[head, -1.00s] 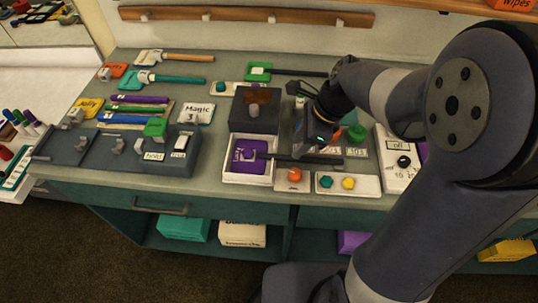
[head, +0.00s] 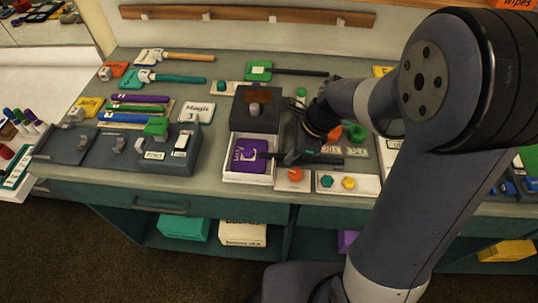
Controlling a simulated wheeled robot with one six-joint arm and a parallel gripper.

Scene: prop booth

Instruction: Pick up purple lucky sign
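The purple sign (head: 249,153) lies in an open white tray (head: 232,177) near the front edge of the counter. Its lettering is partly readable as "Lucky". Its dark handle (head: 330,161) sticks out to the right, past the tray's side. My gripper (head: 287,155) is low over the handle, just right of the tray. Its dark fingers blend with the handle, so I cannot tell whether they are open, shut or touching it.
A dark box (head: 254,122) with a grey knob stands behind the tray. A panel with an orange knob (head: 295,175) and a panel with teal and yellow knobs (head: 348,183) lie in front. A green paddle sign (head: 258,71) lies at the back.

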